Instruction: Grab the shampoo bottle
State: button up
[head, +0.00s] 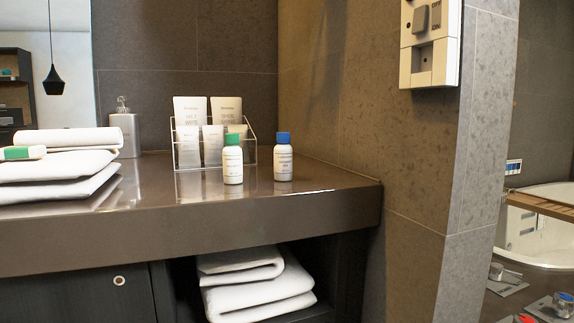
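Two small white bottles stand upright near the front edge of the brown vanity counter (330,184) in the head view. One bottle has a green cap (233,160), the other has a blue cap (283,158) and stands to its right, a short gap apart. Their labels are too small to read, so I cannot tell which one is the shampoo bottle. My gripper does not show in the head view.
A clear rack (250,158) with several white tubes stands just behind the bottles. A grey soap dispenser (124,134) and folded towels (60,165) are to the left. A tiled wall (335,100) bounds the counter on the right. More towels (250,285) lie on the shelf below.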

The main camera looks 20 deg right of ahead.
aim_at(232, 153)
jog(key=u, duration=0.85)
jog(key=i, duration=0.4)
jog(key=u, duration=0.55)
jog(key=k, duration=1.1)
jog(key=z, duration=0.25)
